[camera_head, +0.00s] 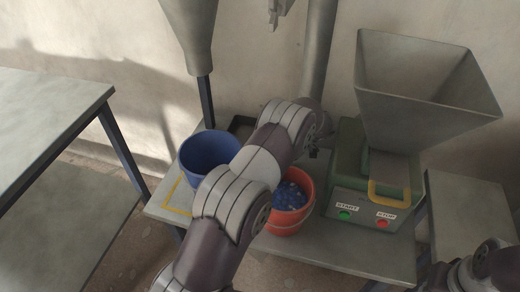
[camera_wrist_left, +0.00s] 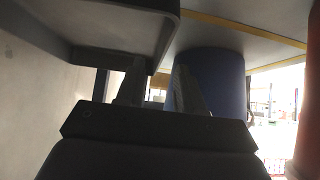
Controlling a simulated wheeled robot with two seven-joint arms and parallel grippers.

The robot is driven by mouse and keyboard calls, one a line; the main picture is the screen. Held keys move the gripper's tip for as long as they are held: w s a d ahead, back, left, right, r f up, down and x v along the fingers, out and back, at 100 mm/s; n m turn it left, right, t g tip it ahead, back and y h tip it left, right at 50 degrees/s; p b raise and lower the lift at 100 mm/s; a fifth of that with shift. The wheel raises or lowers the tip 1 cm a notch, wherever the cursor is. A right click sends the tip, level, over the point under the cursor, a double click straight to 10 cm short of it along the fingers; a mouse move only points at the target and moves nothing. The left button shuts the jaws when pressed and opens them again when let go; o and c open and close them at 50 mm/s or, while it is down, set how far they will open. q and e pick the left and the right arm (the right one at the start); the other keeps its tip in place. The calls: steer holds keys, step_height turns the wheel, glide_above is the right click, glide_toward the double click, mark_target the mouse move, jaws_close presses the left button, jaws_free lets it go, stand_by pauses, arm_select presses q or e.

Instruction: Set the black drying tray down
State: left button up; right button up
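The black drying tray (camera_head: 241,127) shows in part in the head view, on the worktable behind a blue bucket. The arm and the bucket cover the rest of it. In the left wrist view the tray (camera_wrist_left: 125,30) fills the upper left, with its rim close to the fingertips. My left gripper (camera_wrist_left: 157,85) has its two fingers spread apart, and I see nothing clamped between them.
The blue bucket (camera_head: 207,155) and an orange bucket (camera_head: 290,219) with blue pieces stand close to my left arm. A green machine (camera_head: 350,196) with a grey hopper stands at right. A yellow-marked area (camera_head: 180,195) lies at the table's left end. Another table stands at far left.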

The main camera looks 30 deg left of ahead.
arm_select(q)
steer(key=b+x, duration=0.1)
steer(key=x, duration=0.5)
steer(key=shift+s+a+f, duration=0.1)
steer(key=shift+a+f, duration=0.05)
steer(key=shift+a, duration=0.15)
jaws_close()
